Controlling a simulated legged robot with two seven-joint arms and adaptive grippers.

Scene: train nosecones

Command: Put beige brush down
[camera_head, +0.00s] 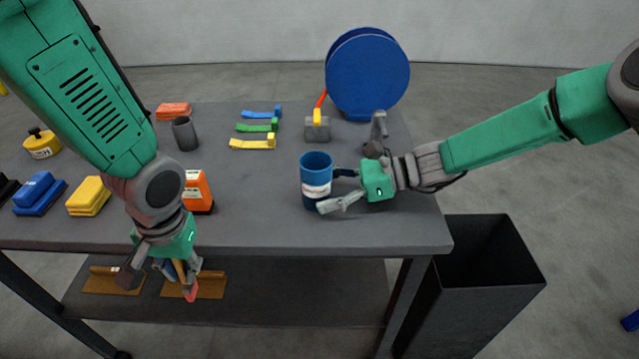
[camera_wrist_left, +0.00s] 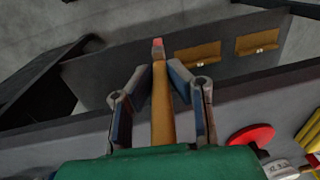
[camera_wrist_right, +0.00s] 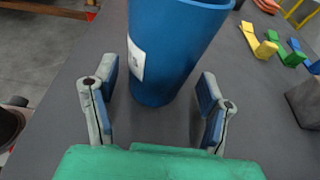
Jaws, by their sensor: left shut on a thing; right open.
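The beige brush (camera_wrist_left: 161,110) is a tan stick with a pinkish-red tip. My left gripper (camera_head: 180,268) is shut on it, in front of the table's front edge. In the head view the brush (camera_head: 191,292) points down, its tip lowest, and the fingers partly hide it. The left wrist view shows the stick running between the fingers. My right gripper (camera_head: 336,188) is open over the table. A blue cup (camera_head: 316,171) with a white label stands upright at its fingertips. In the right wrist view the cup (camera_wrist_right: 170,50) is ahead, between the open fingers, with gaps visible.
The grey table (camera_head: 260,220) is clear at its front middle. An orange device (camera_head: 198,190), yellow block (camera_head: 89,196) and blue block (camera_head: 39,193) stand left. A blue reel (camera_head: 367,75) stands behind. A lower shelf (camera_head: 300,295) holds brown brackets. A black bin (camera_head: 490,280) stands right.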

